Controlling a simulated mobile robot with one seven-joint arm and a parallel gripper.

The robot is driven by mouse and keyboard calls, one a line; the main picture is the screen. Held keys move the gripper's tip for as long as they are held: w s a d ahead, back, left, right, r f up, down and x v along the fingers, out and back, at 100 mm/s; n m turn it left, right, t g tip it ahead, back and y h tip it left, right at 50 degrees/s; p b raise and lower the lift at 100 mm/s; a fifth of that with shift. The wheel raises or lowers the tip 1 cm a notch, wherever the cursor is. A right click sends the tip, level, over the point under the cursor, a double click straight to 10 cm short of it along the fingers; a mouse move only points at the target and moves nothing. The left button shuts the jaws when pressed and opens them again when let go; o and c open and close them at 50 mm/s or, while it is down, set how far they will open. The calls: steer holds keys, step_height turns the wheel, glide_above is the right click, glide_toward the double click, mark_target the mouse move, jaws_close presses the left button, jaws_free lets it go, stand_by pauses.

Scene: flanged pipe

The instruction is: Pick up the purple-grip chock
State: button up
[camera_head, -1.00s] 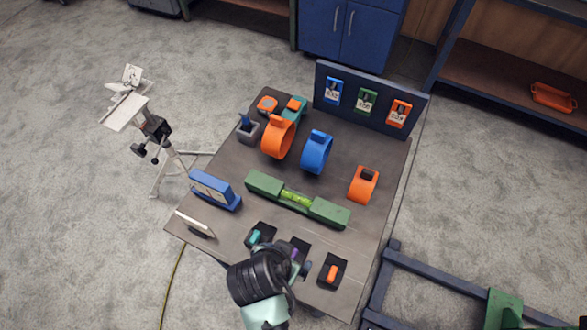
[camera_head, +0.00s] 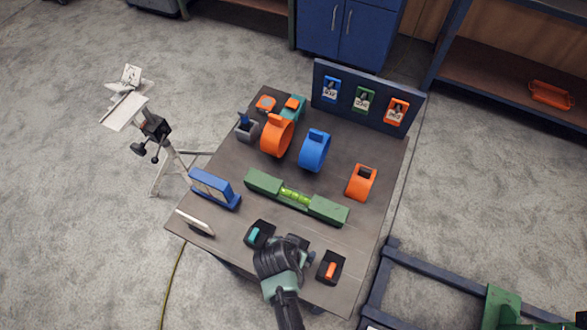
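The purple-grip chock is hidden behind my gripper (camera_head: 291,243) in the head view. My gripper is over the middle of the front row of dark trays, between the teal-grip chock (camera_head: 254,235) and the orange-grip chock (camera_head: 331,270). My wrist covers the fingertips, so I cannot tell whether they are open or shut, or whether they touch anything.
A green spirit level (camera_head: 295,196) lies just behind the front row. A blue block (camera_head: 214,187) and a thin white plate (camera_head: 195,223) are at the left. Orange and blue clamps (camera_head: 315,151) stand farther back, before a dark tag board (camera_head: 368,93).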

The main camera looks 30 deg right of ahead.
steer(key=shift+w+d+f, duration=0.1)
steer(key=shift+d+f, duration=0.05)
steer(key=shift+f, duration=0.3)
steer(key=c, duration=1.5)
jaws_close()
steer(key=shift+r, duration=0.15)
